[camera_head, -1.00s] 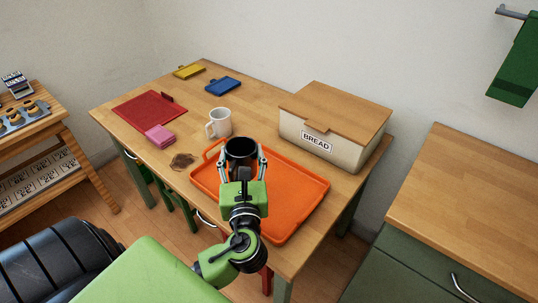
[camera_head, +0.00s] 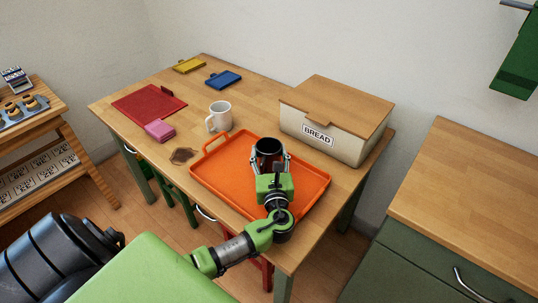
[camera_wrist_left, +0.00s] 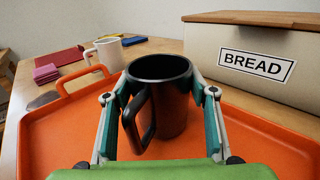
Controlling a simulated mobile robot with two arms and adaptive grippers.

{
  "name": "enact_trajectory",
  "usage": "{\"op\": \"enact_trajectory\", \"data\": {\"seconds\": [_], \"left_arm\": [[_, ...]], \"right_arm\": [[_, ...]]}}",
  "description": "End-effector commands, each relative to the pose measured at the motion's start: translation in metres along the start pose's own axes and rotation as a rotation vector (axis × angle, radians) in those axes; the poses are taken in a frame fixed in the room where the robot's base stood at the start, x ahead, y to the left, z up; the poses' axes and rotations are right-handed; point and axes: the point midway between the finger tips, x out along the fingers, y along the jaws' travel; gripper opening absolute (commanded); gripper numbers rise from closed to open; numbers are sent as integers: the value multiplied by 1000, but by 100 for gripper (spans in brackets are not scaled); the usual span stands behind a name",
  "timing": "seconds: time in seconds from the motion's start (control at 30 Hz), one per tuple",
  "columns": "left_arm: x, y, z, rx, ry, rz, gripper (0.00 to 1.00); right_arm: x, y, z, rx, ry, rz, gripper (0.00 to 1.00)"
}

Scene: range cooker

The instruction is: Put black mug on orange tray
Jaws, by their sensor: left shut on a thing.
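The black mug (camera_head: 268,147) is upright between the fingers of my left gripper (camera_head: 269,160), which is shut on it. In the left wrist view the mug (camera_wrist_left: 160,95) sits between both fingers, its handle turned toward the lower left. The orange tray (camera_head: 222,172) lies on the wooden table, and the mug is over its middle-right part. In the left wrist view the tray (camera_wrist_left: 60,135) spreads on both sides of the mug. I cannot tell whether the mug's base touches the tray. My right gripper is not in view.
A bread box (camera_head: 325,125) stands just behind the tray. A white mug (camera_head: 218,117) stands to the tray's left rear. Blue (camera_head: 223,79) and yellow (camera_head: 189,65) boards lie at the back.

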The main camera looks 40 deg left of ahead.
Motion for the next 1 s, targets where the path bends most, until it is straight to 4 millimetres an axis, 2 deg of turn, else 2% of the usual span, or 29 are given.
{"op": "enact_trajectory", "data": {"seconds": [0.4, 0.43, 0.5, 0.87, 1.0], "left_arm": [[0, 0, -7, -2, -5, 1, 22], [0, 0, -8, -1, -2, 1, 55], [0, 0, -8, -1, -2, 0, 69], [0, 0, -4, -2, -3, 0, 69], [-16, 0, -7, -3, 1, -1, 69]], "right_arm": [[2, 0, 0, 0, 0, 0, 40], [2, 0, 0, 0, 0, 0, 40], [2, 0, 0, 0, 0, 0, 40], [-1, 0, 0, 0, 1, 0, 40], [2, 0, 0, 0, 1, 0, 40]]}}
